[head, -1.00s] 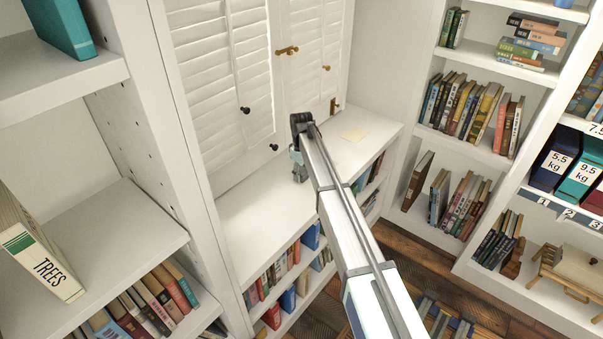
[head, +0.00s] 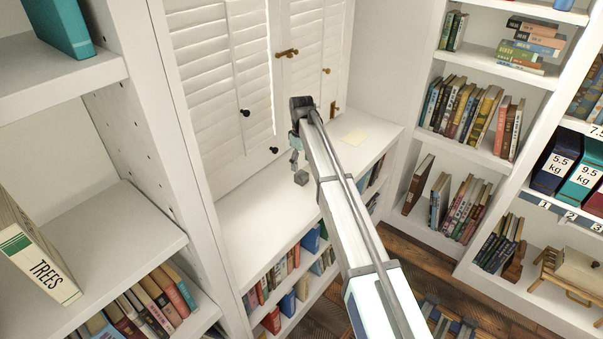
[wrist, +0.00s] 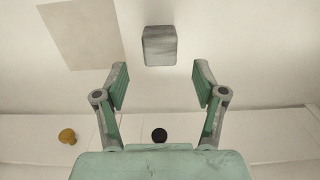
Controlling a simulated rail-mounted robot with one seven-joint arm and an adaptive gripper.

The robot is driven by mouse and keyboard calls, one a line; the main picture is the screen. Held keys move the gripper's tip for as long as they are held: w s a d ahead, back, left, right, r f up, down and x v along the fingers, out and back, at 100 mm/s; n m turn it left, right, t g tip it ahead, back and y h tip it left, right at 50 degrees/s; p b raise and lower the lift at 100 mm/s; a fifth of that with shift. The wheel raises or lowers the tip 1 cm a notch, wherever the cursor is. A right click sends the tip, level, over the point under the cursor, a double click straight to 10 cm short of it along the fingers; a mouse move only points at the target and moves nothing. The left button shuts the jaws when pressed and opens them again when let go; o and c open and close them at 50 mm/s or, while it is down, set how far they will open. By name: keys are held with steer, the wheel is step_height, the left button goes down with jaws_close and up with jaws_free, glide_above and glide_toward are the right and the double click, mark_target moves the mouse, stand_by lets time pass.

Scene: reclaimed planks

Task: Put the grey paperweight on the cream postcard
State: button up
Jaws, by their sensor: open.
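The grey paperweight (head: 301,178) is a small block on the white ledge, just below my gripper (head: 295,152) in the head view. In the wrist view the paperweight (wrist: 160,46) lies beyond the fingertips, roughly centred between them and not touched by either finger. My gripper (wrist: 158,86) is open and empty. The cream postcard (head: 354,137) lies flat on the ledge, to the right of my gripper in the head view. In the wrist view the postcard (wrist: 82,42) is left of the paperweight, with a gap between them. Nothing lies on the visible part of the postcard.
White shutter doors with a black knob (wrist: 159,135) and a brass knob (wrist: 67,136) stand behind the ledge (head: 250,215). Bookshelves are below the ledge and to the right. A tall white shelf side (head: 165,150) stands at left. The ledge around the paperweight is clear.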

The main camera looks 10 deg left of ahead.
mark_target(301, 173)
step_height(301, 173, up, 4)
steer(key=shift+r, duration=0.1)
steer(key=shift+o, duration=0.5)
steer(key=shift+r, duration=0.55)
steer(key=shift+a, duration=0.1)
